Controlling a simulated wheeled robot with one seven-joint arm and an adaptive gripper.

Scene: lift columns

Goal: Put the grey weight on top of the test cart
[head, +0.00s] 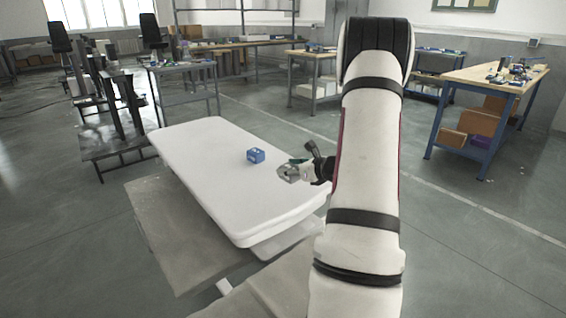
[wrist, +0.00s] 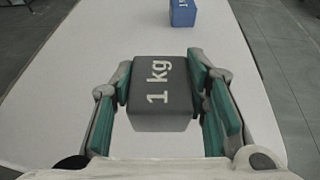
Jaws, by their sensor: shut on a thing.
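The grey weight (wrist: 160,97), a block marked "1 kg", sits between the green-padded fingers of my gripper (wrist: 163,84), which are shut on its two sides. In the head view my gripper (head: 294,171) is over the right part of a long white top (head: 215,180), which looks like the test cart. The weight is small there and partly hidden by the gripper. I cannot tell how much gap there is between the weight's underside and the white top.
A blue block (head: 256,155) with white markings stands on the white top, beyond the weight in the wrist view (wrist: 183,13). The rest of the top is clear. A wooden workbench (head: 492,76) stands at right, and a grey metal table (head: 185,66) stands behind.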

